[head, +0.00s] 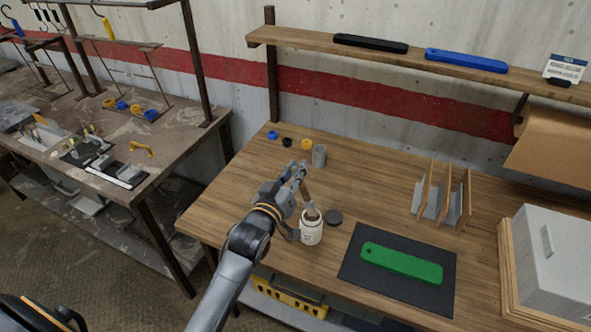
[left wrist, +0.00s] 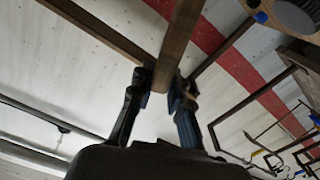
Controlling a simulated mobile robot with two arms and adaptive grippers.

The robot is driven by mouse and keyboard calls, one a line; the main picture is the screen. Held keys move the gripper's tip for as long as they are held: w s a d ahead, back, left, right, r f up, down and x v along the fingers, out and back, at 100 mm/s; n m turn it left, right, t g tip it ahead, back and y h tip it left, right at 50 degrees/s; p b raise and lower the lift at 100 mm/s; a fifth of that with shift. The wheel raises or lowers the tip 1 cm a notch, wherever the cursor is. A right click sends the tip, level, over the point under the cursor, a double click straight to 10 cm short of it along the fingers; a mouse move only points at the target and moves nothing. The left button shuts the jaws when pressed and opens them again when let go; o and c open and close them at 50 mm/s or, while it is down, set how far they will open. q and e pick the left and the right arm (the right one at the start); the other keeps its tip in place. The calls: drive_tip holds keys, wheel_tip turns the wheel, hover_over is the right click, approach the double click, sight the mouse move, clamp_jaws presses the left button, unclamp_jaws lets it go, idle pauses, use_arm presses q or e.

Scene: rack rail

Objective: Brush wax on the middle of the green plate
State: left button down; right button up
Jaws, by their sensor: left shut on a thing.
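The green plate (head: 402,265) lies flat on a dark mat (head: 385,289) at the front right of the wooden bench. A white jar (head: 311,233) stands upright to the left of the mat. My left gripper (head: 301,172) is above the jar, shut on a brush (head: 308,196) with a brown handle. The brush points down and its lower end is at the jar's mouth; its bristles are hidden. The left wrist view shows the handle (left wrist: 177,45) between both fingers. My right gripper is not in view.
A wooden rack (head: 440,200) with upright dividers stands behind the mat, and a grey box (head: 553,265) is at the right. Small rings and a grey cylinder (head: 319,156) sit at the back. The shelf (head: 390,55) holds black and blue bars.

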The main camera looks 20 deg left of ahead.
use_arm(q)
drive_tip(key=shift+f, duration=0.45)
idle(0.6)
wheel_tip(320, 180, up, 2)
drive_tip(key=shift+r+p, duration=0.2)
drive_tip(key=shift+p, duration=0.75)
wheel_tip(320, 180, up, 5)
drive_tip(key=p, duration=0.4)
drive_tip(key=shift+p, duration=0.4)
drive_tip(key=shift+f, duration=0.1)
